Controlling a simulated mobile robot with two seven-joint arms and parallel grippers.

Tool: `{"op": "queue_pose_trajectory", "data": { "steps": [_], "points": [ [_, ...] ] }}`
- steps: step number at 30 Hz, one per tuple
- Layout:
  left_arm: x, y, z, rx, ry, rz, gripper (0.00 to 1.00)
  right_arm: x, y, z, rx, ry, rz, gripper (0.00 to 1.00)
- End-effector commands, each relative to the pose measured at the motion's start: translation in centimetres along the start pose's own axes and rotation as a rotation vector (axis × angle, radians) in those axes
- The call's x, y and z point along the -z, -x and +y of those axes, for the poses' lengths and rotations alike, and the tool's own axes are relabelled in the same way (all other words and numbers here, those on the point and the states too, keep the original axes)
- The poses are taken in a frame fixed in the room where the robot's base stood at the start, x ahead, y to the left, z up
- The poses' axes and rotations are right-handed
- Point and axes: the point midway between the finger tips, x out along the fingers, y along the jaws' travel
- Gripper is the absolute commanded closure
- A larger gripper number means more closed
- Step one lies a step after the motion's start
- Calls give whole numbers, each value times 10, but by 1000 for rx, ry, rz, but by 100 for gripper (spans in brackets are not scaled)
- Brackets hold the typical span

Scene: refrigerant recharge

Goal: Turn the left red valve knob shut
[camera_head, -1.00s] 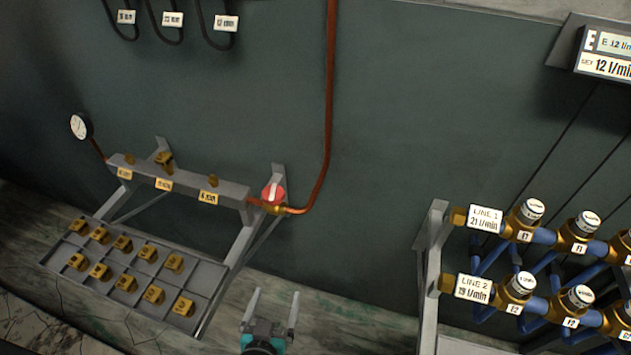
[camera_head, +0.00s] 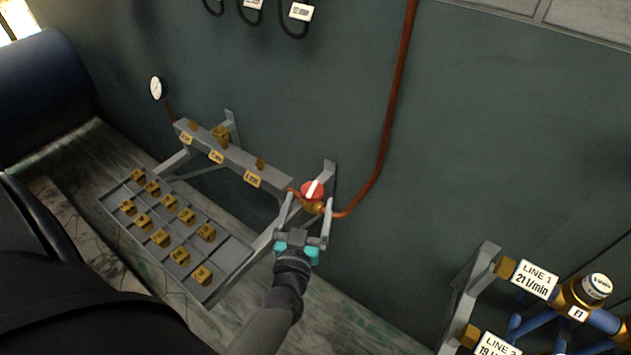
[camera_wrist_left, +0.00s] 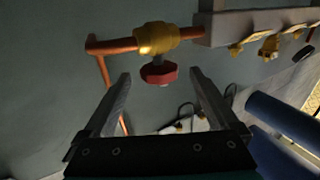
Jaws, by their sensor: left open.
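The left red valve knob (camera_head: 312,190) has a white bar across its face and sits on a brass valve body (camera_head: 317,208) at the right end of the grey manifold bar. My left gripper (camera_head: 309,201) is open, with one finger on each side of the knob in the head view. In the left wrist view the red knob (camera_wrist_left: 159,73) is ahead of and between the two open fingers (camera_wrist_left: 160,80), below the brass valve body (camera_wrist_left: 156,38). No finger visibly touches the knob. My right gripper is not in view.
A copper pipe (camera_head: 392,110) rises from the valve along the wall. A tray (camera_head: 232,258) of brass fittings stands below the manifold (camera_head: 238,158). A gauge (camera_head: 157,88) is at its left end. Blue-piped lines with labels (camera_head: 534,279) stand at the right.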

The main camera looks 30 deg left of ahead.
Motion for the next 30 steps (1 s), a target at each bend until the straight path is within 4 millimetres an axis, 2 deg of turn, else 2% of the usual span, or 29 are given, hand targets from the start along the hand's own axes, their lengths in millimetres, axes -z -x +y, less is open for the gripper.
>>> {"op": "queue_pose_trajectory", "data": {
  "steps": [1,6,12,16,25,30],
  "points": [
    [0,-11,0,0,1,3,6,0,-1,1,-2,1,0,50],
    [0,-40,0,0,1,2,6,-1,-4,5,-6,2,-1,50],
    [-1,-62,0,0,0,0,6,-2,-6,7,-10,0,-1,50],
    [0,-69,0,0,0,-1,6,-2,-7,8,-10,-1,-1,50],
    [0,-70,0,0,0,-2,6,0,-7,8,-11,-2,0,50],
    [0,-70,0,0,0,-2,24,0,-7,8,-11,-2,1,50]
  ]
}}
